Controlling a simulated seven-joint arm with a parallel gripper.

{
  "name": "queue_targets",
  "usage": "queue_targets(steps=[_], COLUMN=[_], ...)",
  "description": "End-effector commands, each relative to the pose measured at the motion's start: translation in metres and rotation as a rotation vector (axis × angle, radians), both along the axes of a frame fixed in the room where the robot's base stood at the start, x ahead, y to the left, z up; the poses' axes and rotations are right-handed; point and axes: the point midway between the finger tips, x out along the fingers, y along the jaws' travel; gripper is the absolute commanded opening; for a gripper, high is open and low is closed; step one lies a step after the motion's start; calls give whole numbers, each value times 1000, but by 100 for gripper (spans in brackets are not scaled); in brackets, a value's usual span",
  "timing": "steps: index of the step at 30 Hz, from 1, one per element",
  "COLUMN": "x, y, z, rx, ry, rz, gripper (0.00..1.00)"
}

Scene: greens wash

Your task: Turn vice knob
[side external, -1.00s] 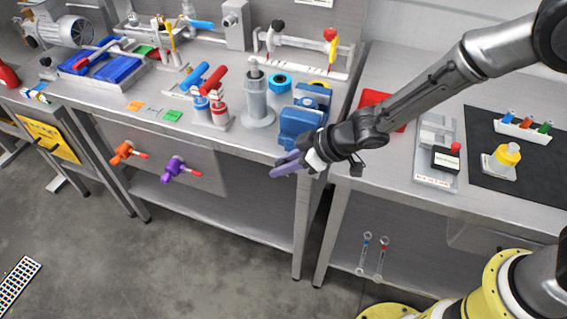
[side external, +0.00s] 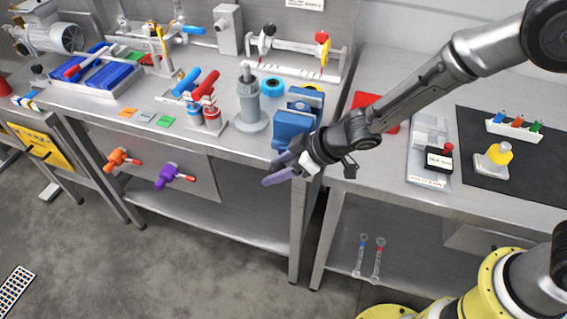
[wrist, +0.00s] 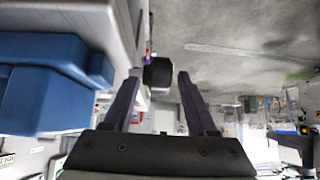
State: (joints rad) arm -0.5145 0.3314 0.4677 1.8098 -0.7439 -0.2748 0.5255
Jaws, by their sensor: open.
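The blue vice (side external: 292,128) stands at the front right corner of the left steel bench. In the wrist view its blue body (wrist: 45,85) fills the left side. My gripper (side external: 272,170) is just in front of and below the vice, past the bench edge, with its purple-grey fingers apart and nothing held. In the wrist view a dark block-like knob (wrist: 158,72) shows in the gap between the open fingertips. I cannot tell whether it belongs to the vice or how far beyond the tips it is. The vice's front is partly hidden by my gripper in the side view.
A grey cylinder (side external: 251,105) and red and blue handled valves (side external: 204,100) stand left of the vice. Orange (side external: 119,158) and purple (side external: 170,175) valves stick out from the bench's front panel. A red tray (side external: 362,101) lies right of the vice. Open floor lies in front.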

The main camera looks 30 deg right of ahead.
Motion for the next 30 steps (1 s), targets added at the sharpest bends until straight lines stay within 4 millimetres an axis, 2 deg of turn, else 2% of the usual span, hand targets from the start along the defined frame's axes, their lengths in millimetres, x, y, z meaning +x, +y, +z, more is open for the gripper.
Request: queue_targets(steps=[5, 18, 25, 30], x=[-7, -50, -62, -66], y=[-8, -51, -63, -66], z=[14, 78, 95, 100], rx=[1, 1, 2, 1], ry=[-3, -5, -3, -2], rz=[-1, 0, -1, -1], gripper=[57, 57, 57, 57])
